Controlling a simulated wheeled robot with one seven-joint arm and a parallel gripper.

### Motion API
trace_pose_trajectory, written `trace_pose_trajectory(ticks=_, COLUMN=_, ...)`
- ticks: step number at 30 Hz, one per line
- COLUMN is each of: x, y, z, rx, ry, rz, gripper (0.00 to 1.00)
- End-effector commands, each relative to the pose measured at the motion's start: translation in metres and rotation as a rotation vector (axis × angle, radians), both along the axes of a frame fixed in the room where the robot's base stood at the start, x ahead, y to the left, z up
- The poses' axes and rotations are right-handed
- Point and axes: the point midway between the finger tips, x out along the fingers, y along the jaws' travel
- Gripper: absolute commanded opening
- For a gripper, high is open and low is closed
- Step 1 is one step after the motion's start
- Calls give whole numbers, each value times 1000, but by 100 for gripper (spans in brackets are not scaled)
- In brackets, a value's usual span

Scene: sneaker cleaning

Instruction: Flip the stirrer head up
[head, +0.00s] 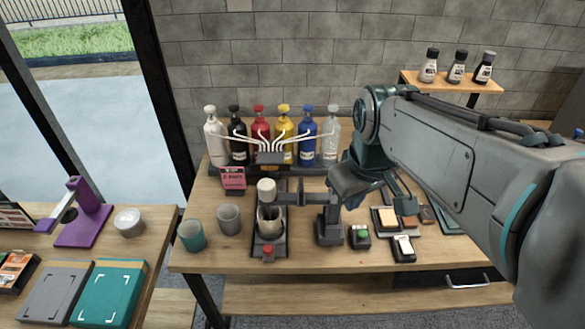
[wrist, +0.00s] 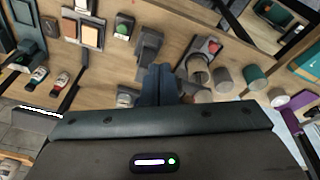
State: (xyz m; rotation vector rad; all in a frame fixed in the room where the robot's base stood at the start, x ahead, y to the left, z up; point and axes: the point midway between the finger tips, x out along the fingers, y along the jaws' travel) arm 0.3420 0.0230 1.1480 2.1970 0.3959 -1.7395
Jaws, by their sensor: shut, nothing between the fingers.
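The stirrer (head: 328,222) stands on the table as a dark post, with its head arm (head: 292,199) reaching level to the left. In the head view my arm comes from the right, and my fingertips are hard to make out. The underside of the stirrer head is hidden.
Several paint bottles (head: 260,132) with thin white tubes stand behind the stirrer. A grey cup (head: 228,218) and a teal cup (head: 191,236) stand to its left. A small device with a green button (head: 360,236) and several blocks lie to its right. Three small bottles occupy a rear shelf (head: 452,82).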

Motion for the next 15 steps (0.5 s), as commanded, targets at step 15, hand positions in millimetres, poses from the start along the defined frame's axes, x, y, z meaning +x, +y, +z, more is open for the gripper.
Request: trace_pose_trajectory(ticks=15, x=133, y=80, z=6, rx=-30, ry=109, rz=1046, gripper=0)
